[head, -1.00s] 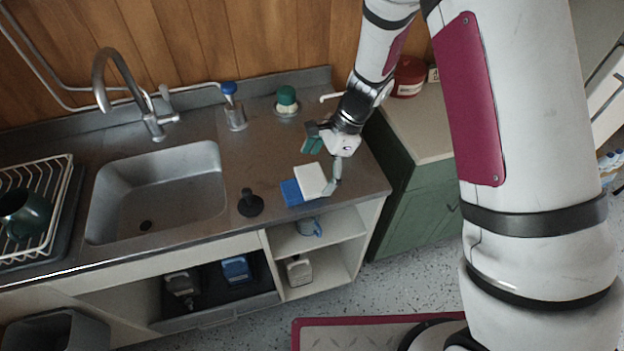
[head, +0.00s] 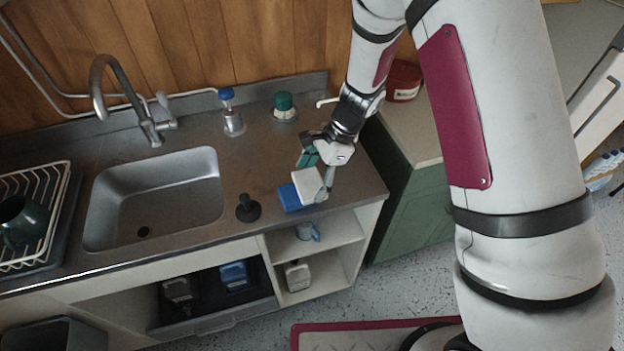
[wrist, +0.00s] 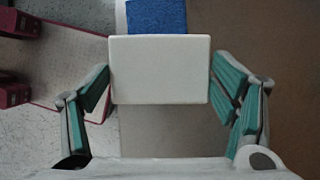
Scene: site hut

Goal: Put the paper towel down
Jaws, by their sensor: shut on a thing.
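The paper towel shows as a plain white, flat rectangular block (head: 306,185) above the right front of the counter. In the wrist view the white block (wrist: 160,70) spans the gap between the teal finger pads. My gripper (head: 317,174) is shut on it; the pads also show in the wrist view (wrist: 160,88). A blue textured block (head: 289,198) lies just left of and partly under the white one. In the wrist view the blue block (wrist: 156,16) is beyond it. I cannot tell whether the two touch, or how much space is below.
A black plunger-like tool (head: 248,207) stands to the left, near the sink (head: 155,200). A blue-topped bottle (head: 231,112) and a green-topped container (head: 284,107) stand at the back. The counter's front edge and open shelves (head: 340,235) are close by. Counter behind the blue block is clear.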

